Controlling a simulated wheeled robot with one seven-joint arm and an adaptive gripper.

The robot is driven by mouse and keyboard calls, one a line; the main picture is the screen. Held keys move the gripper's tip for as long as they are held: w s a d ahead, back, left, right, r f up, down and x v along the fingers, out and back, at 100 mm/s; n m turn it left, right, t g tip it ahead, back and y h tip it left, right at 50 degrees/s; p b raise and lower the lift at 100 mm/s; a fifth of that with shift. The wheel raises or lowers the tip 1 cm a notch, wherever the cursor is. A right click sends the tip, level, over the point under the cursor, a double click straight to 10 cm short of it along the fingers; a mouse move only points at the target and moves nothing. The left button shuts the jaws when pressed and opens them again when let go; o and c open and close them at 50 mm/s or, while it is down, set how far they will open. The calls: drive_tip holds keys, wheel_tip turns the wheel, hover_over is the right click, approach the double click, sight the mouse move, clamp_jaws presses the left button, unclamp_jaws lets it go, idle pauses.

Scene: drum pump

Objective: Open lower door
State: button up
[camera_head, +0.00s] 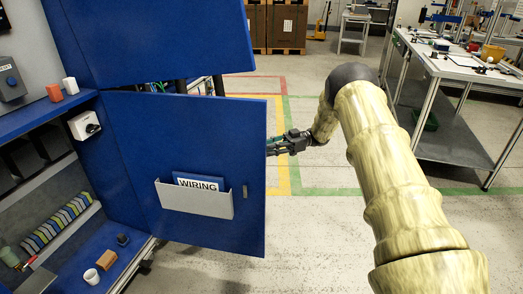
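The lower door (225,135) is a blue panel at left of centre, swung out from the blue cabinet so its inner face shows. A metal pocket (198,199) on it holds a blue folder marked WIRING (198,182). A small latch slot (245,191) sits near its right edge. My gripper (272,145) is at the door's right edge, reaching in from the right. Its fingertips are close to the edge or partly behind it, so I cannot tell whether they touch or how far apart they are.
The upper blue door (160,40) hangs above the lower one. Cabinet shelves (60,235) with small parts lie at left. A workbench (460,70) stands at right. Pallets with boxes (280,25) are at the back. The floor between door and bench is clear.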

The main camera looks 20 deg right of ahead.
drive_tip(key=d, duration=0.8)
drive_tip(key=shift+d, duration=0.3)
drive_tip(key=shift+s, duration=0.1)
drive_tip(key=shift+a+f, duration=0.1)
